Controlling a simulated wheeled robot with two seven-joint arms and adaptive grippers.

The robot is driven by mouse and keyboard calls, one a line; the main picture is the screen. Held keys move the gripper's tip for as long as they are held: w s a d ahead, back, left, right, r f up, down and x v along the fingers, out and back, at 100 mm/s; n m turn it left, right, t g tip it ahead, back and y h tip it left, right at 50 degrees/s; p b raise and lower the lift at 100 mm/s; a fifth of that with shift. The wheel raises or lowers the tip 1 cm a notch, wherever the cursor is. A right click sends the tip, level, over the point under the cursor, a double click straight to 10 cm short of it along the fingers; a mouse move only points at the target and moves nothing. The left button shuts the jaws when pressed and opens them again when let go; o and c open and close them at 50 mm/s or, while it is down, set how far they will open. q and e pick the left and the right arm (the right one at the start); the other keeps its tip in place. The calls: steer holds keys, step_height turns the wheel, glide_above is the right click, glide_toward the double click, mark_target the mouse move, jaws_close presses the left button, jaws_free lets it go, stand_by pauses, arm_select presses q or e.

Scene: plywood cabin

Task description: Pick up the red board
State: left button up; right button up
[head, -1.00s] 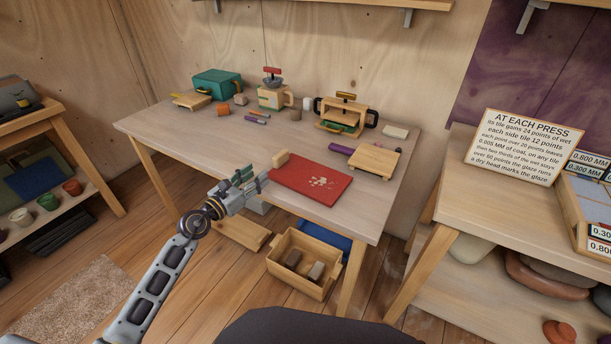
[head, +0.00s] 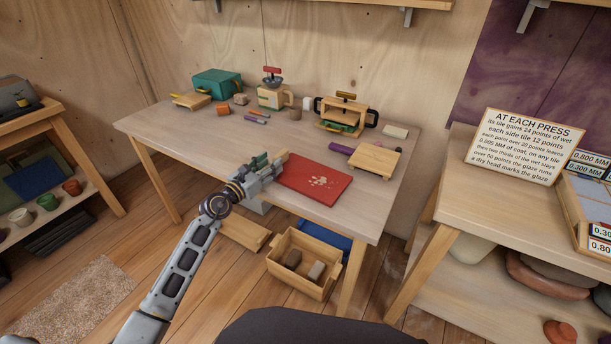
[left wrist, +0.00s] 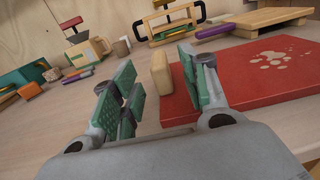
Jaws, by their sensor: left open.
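The red board (head: 315,183) lies flat near the front edge of the table, with pale blotches on its top. My left gripper (head: 276,166) is open at the board's left end. In the left wrist view the board (left wrist: 245,82) lies to the right, and the green-padded fingers (left wrist: 155,90) are spread, with the right finger overlapping the board's near left part in the picture. I cannot tell whether it touches. My right gripper is not seen.
A wooden crate (head: 285,275) sits on the floor below.

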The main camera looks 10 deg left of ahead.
mark_target(281, 153)
arm_select(q)
steer(key=shift+w+d, duration=0.25)
steer(key=shift+w, duration=0.35)
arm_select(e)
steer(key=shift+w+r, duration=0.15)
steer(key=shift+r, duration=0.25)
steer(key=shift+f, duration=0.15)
arm_select(q)
steer(key=shift+w, duration=0.15)
steer(key=shift+w+d, duration=0.2)
steer(key=shift+w, duration=0.25)
steer(key=shift+b+x, duration=0.55)
steer(key=shift+x, duration=0.45)
steer(key=shift+w+d, duration=0.1)
steer(key=shift+w, duration=0.25)
steer(key=shift+w+d, duration=0.2)
steer(key=shift+w, duration=0.35)
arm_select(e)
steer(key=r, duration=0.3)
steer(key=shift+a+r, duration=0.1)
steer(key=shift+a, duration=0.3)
